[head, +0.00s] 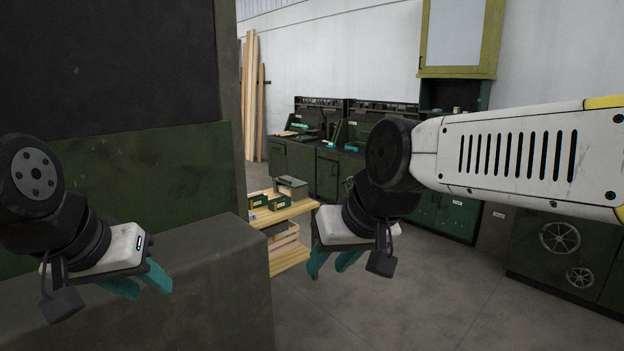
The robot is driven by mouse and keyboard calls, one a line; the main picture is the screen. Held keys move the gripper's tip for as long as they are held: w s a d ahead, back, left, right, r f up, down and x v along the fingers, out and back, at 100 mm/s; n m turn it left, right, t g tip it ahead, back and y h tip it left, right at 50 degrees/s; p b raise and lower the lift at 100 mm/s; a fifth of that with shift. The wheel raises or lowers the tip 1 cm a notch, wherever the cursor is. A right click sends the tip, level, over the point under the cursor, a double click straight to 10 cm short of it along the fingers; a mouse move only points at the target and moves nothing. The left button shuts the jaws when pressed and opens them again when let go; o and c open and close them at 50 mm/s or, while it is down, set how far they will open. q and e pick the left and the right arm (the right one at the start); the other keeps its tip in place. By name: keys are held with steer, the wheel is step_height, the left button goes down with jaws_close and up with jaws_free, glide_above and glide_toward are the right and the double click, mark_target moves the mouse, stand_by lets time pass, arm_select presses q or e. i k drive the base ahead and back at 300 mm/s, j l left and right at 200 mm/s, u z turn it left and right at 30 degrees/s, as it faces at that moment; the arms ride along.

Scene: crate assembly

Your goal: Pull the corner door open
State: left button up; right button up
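A teal cabinet door (456,218) with a small label shows at the back corner, below the yellow-framed wall cabinet. It looks shut and is partly hidden by my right arm. I cannot tell for sure that it is the corner door. My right gripper (332,265) hangs in mid-view with its teal fingers apart and nothing between them, well in front of the cabinets. My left gripper (141,284) is at the lower left, in front of a dark grey block. Its teal fingers are apart and empty.
A wooden shelf stand (290,211) with green boxes stands between my grippers, further back. A dark green bench (292,160) lines the back wall. A green cabinet with round wheels (559,238) is at right. The grey block (210,285) fills the lower left. The floor (430,300) at centre right is clear.

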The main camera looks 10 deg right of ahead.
mark_target(326, 169)
steer(key=i+l+z, duration=0.65)
steer(key=z, duration=0.15)
steer(key=i+l+z, duration=0.15)
steer(key=i+z, duration=0.7)
steer(key=i+u, duration=0.2)
steer(key=i, duration=0.3)
steer(key=i+l+u, duration=0.15)
steer(key=i, duration=0.35)
steer(key=i+j+u, duration=0.2)
steer(key=i, duration=0.95)
steer(key=i+l+u, duration=0.15)
steer(key=i, duration=1.05)
steer(key=i+j+u, duration=0.15)
steer(key=i+u, duration=0.25)
steer(key=i, duration=0.3)
steer(key=i+u, duration=0.4)
steer(key=i, duration=0.3)
steer(key=i+l+u, duration=0.4)
steer(key=i, duration=0.25)
steer(key=i+j+z, duration=0.35)
steer(key=i+j, duration=1.2)
steer(key=j, duration=0.15)
steer(key=i+j, duration=0.15)
steer(key=j+z, duration=0.2)
steer(key=l, duration=0.1)
